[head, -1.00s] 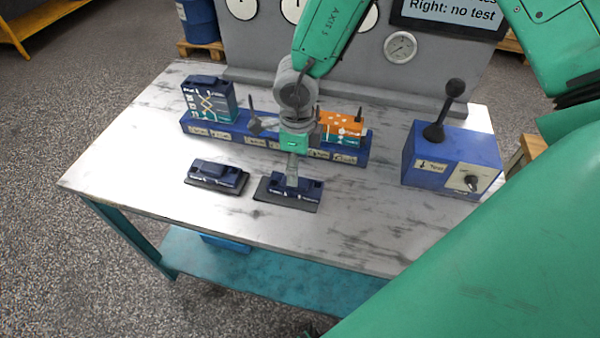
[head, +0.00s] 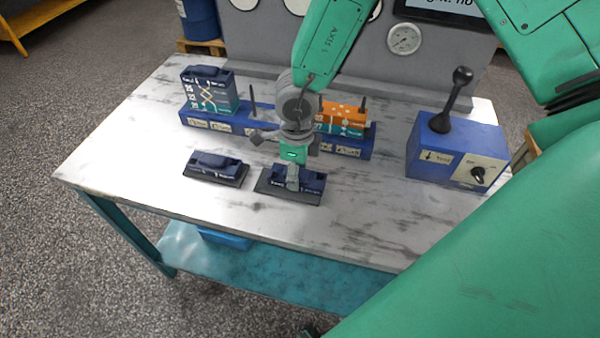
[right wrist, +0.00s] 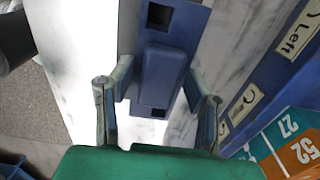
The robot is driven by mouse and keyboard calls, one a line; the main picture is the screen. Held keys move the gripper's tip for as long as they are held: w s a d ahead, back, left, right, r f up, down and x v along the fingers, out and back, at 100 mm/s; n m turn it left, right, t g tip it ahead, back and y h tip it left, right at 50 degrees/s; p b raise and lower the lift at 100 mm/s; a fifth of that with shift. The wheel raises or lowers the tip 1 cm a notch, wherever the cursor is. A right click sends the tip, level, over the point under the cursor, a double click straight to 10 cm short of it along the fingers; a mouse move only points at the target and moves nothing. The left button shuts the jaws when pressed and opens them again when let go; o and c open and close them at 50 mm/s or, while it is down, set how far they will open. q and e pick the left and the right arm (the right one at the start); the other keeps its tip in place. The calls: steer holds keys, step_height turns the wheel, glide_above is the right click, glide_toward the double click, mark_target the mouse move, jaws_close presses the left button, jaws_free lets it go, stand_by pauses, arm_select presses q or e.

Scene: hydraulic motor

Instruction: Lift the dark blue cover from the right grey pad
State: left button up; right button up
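The right dark blue cover (head: 312,182) lies on the right grey pad (head: 284,195), near the front of the table. My right gripper (head: 292,183) is right above this cover, pointing down. In the right wrist view, the cover's raised ridge (right wrist: 163,75) lies between my two open fingers (right wrist: 158,85). A gap shows at the left finger; whether the right finger touches the ridge I cannot tell. The grey pad cannot be made out in that view. My left gripper is not in view.
A second dark blue cover (head: 212,163) lies on the left pad (head: 228,181). Behind stands a long blue rack (head: 233,122) with a dark blue block (head: 207,90) and an orange block (head: 342,117). A blue lever box (head: 430,155) stands right. The front right tabletop is clear.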

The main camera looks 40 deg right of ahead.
steer(key=shift+a, duration=0.1)
steer(key=c, duration=0.7)
steer(key=shift+a+r, duration=0.1)
steer(key=shift+r, duration=0.1)
steer(key=r+p, duration=0.2)
steer(key=shift+d+r+p, duration=0.15)
steer(key=shift+d+p, duration=0.2)
steer(key=shift+d, duration=0.05)
steer(key=r+p, duration=0.3)
steer(key=shift+a, duration=0.3)
steer(key=shift+d+r+p, duration=0.2)
steer(key=shift+r+p, duration=0.95)
step_height(320, 180, up, 5)
steer(key=p, duration=0.4)
steer(key=shift+f+p, duration=0.2)
steer(key=shift+p, duration=0.15)
steer(key=shift+w, duration=0.15)
